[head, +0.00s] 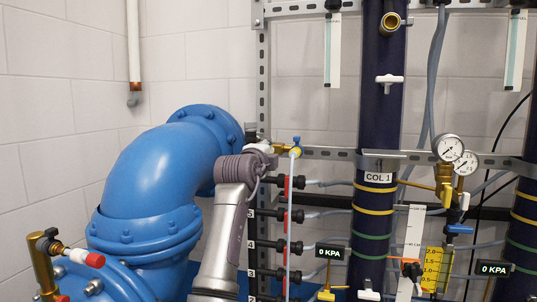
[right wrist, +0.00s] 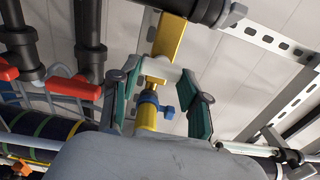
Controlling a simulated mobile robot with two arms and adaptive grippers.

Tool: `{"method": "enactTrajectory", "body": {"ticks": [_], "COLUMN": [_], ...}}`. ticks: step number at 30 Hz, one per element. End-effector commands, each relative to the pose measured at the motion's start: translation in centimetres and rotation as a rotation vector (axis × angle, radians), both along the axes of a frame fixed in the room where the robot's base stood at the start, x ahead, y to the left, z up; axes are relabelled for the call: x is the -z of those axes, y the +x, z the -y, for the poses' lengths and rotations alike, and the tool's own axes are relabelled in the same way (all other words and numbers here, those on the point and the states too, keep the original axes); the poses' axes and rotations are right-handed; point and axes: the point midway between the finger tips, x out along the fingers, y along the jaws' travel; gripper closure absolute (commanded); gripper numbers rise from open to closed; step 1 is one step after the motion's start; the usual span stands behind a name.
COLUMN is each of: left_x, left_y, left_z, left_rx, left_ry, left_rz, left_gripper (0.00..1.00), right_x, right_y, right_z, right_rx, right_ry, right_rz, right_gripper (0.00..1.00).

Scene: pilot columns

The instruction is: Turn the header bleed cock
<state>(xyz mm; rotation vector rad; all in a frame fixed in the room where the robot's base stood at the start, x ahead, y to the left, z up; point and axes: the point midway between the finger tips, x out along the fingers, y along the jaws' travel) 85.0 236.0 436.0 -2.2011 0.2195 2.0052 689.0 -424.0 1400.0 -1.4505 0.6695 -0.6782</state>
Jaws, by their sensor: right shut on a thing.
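The header bleed cock is a brass fitting (head: 281,149) at the top of the black header, left of the COL 1 column. It has a white handle (right wrist: 160,75) at the middle of the right wrist view. My right gripper (head: 262,146) reaches up to the cock from below. Its two green-padded fingers (right wrist: 160,78) stand either side of the white handle and are shut on it. In the head view the gripper hides most of the handle. My left gripper is in neither view.
A large blue pipe elbow (head: 160,175) stands close left of my right arm. Red-handled valves (head: 285,217) line the header below. A pale tube (head: 289,225) hangs from the cock's outlet. The dark COL 1 column (head: 380,130) and gauges (head: 449,149) stand to the right.

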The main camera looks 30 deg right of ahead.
Motion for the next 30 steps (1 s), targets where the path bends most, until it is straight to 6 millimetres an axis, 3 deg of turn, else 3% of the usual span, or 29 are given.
{"method": "enactTrajectory", "body": {"ticks": [8,9,13,23,30], "left_x": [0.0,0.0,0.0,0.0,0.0], "left_y": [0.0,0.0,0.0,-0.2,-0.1], "left_z": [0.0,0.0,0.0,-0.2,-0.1], "left_rx": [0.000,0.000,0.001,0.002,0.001], "left_ry": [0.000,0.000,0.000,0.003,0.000], "left_rz": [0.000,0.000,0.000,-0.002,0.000], "left_gripper": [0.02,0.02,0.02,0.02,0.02], "right_x": [-0.3,-0.3,-0.3,-0.3,-3.8], "right_y": [0.0,0.0,0.0,0.0,-0.1], "right_z": [-0.1,-0.1,-0.1,0.0,0.0], "right_rx": [-0.003,-0.003,-0.002,-0.001,0.000], "right_ry": [0.000,0.000,-0.001,0.000,-0.004], "right_rz": [0.009,0.009,0.007,0.004,0.010], "right_gripper": [0.89,0.51,0.29,0.29,0.29]}}
